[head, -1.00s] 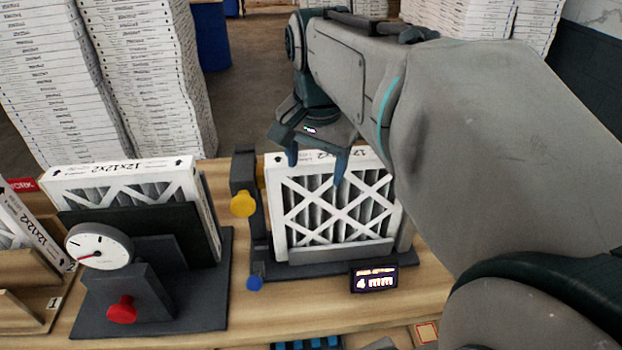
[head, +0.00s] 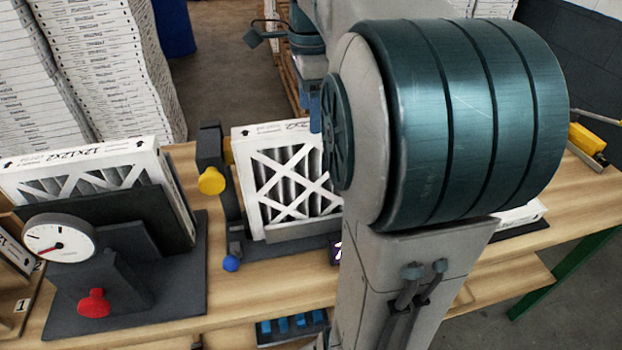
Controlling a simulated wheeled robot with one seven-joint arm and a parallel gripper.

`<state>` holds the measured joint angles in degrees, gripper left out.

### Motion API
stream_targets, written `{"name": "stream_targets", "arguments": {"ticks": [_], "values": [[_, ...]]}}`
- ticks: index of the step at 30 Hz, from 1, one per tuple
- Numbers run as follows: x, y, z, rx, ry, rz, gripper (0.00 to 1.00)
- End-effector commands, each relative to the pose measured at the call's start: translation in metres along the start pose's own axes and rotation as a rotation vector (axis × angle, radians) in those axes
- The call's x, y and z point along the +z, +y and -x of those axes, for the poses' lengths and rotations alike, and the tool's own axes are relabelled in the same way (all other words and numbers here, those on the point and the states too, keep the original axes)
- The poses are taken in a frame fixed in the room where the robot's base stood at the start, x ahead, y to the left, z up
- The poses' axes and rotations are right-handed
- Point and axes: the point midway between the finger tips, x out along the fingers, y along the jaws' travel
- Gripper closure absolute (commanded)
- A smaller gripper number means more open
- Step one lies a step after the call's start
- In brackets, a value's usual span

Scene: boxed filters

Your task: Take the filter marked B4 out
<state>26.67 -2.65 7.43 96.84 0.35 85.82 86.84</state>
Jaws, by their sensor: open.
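No B4 mark can be read on any filter. A white-framed pleated filter (head: 285,185) stands upright in the dark fixture with a yellow knob (head: 211,181); my arm hides its right part. Another boxed filter (head: 88,168), printed 12x12x2, stands at the left behind a dark plate in the dial-gauge stand (head: 60,240). My gripper (head: 314,108) is mostly hidden behind my arm. A blue finger shows near the top edge of the middle filter, and I cannot tell whether it touches. It is open, with nothing seen in it.
A wooden rack with a filter (head: 14,262) is at the far left. Tall stacks of white boxes (head: 100,70) stand behind the bench (head: 270,285). A yellow tool (head: 588,142) lies at the right. A white item (head: 522,213) lies partly behind my arm.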

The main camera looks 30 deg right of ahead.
Motion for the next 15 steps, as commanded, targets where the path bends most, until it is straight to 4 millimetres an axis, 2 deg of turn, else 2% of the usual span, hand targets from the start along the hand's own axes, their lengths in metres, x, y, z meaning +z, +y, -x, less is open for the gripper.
{"name": "stream_targets", "arguments": {"ticks": [8, 15], "values": [[-0.002, -0.001, -0.021, 0.002, 0.0, 0.0, 0.34], [-0.005, -0.003, -0.056, 0.003, 0.0, 0.001, 0.34]]}}
